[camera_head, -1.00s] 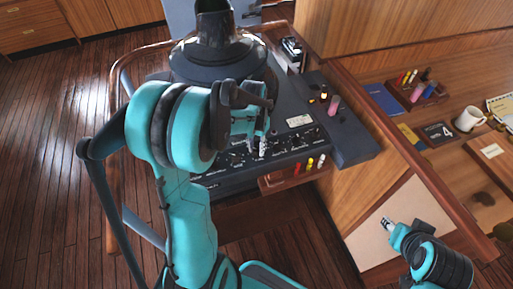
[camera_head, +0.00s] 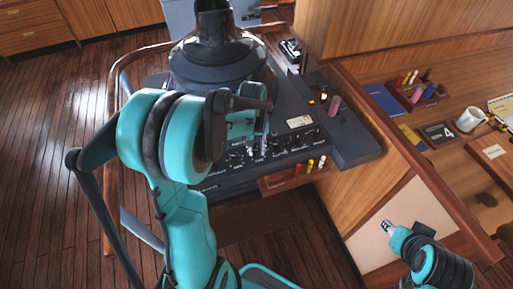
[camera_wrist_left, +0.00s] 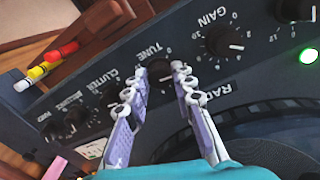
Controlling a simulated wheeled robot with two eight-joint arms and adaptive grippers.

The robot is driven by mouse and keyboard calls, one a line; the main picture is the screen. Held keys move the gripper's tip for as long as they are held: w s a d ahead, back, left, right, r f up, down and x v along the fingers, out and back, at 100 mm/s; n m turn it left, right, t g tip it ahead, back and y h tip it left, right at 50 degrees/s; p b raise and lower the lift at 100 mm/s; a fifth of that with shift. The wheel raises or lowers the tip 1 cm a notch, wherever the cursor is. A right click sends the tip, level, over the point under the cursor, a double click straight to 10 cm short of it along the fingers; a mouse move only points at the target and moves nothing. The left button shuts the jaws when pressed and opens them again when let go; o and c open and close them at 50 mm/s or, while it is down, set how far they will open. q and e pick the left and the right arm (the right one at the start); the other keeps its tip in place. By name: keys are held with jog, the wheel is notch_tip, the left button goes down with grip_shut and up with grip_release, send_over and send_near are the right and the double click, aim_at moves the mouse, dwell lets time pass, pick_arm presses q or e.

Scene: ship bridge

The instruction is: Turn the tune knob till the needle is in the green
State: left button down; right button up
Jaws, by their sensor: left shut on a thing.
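The tune knob (camera_wrist_left: 160,70) is a dark knob on the black radar panel, under the label TUNE in the left wrist view. My left gripper (camera_wrist_left: 161,73) has its two fingertips on either side of the knob and is shut on it. In the head view my left gripper (camera_head: 257,152) is at the panel's front row of knobs, and the knob itself is hard to make out there. I cannot make out a needle or its green band. My right gripper (camera_head: 387,226) is far to the right, away from the panel; its jaws are too small to read.
The gain knob (camera_wrist_left: 225,42) and clutter knob (camera_wrist_left: 112,92) flank the tune knob. A green lamp (camera_wrist_left: 308,56) glows near the gain knob. A wooden rack (camera_head: 292,178) with red, yellow and white pieces juts out below the panel. A mug (camera_head: 470,119) stands on the right desk.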

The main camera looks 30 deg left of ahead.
aim_at(255, 150)
pick_arm(q)
jog(key=c, duration=1.3)
grip_release()
jog(key=shift+o, duration=0.2)
notch_tip(255, 150, up, 12)
jog(key=shift+s+a, duration=0.15)
jog(key=shift+a, duration=0.1)
jog(key=s+d+f+m+t+b, duration=0.6)
jog(key=s+d+f+b, duration=0.4)
jog(key=s+d, duration=0.1)
jog(key=shift+d+f+t+y, duration=0.2)
jog(key=shift+f+t+y, duration=0.1)
jog(key=shift+f+t, duration=0.1)
